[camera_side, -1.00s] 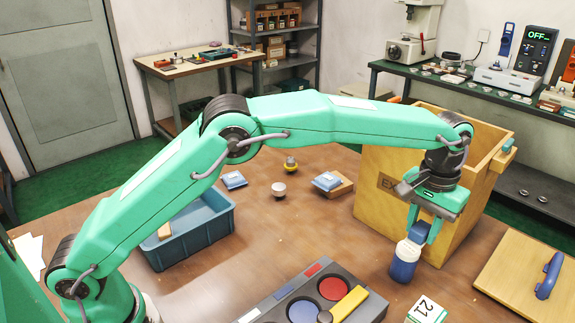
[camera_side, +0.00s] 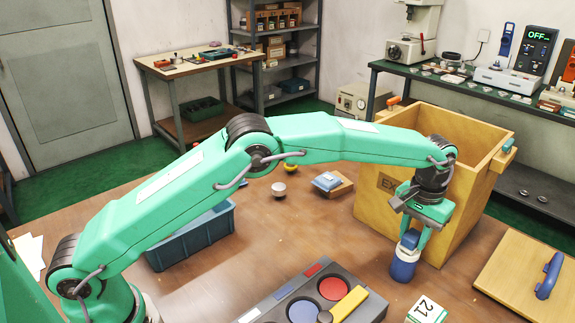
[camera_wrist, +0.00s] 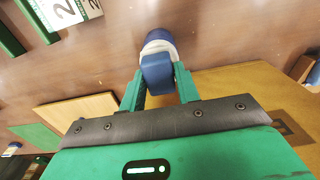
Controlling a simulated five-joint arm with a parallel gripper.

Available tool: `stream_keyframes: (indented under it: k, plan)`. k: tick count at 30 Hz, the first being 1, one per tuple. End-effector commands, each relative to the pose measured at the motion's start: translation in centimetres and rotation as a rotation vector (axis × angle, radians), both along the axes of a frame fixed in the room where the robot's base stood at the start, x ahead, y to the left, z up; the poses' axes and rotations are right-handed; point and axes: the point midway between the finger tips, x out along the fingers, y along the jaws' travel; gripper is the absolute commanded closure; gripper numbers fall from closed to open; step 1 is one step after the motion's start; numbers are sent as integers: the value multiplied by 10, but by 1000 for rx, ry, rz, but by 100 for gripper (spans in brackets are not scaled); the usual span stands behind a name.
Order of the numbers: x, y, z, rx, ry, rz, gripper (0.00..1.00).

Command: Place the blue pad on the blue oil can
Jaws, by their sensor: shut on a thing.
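My gripper (camera_side: 411,238) is shut on the dark blue pad (camera_side: 410,238), over the blue oil can (camera_side: 403,269) in front of the tan crate. The can is upright, with a blue body and a pale collar. In the wrist view my gripper (camera_wrist: 160,82) has a finger on either side of the blue pad (camera_wrist: 157,72). The pad overlaps the pale collar of the oil can (camera_wrist: 160,36) there and hides part of it. I cannot tell whether the pad touches the can.
The tall tan crate (camera_side: 398,219) stands close behind my gripper. A grey tray with round wells (camera_side: 275,297), a number 21 block (camera_side: 426,311) and a board with a blue handle (camera_side: 520,283) lie around the can. A blue bin (camera_side: 190,240) is at left.

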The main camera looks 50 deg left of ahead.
Motion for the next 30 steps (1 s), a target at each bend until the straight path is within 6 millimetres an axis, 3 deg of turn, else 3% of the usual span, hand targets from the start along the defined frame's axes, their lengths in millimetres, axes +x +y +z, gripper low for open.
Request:
stream_keyframes:
  k: [15,16,18,30]
  plan:
    - [0,0,-8,-1,-1,0,90]
    - [0,0,-7,-1,-2,0,62]
    - [0,0,-7,-1,-1,0,48]
    - [0,0,-5,-1,-1,0,46]
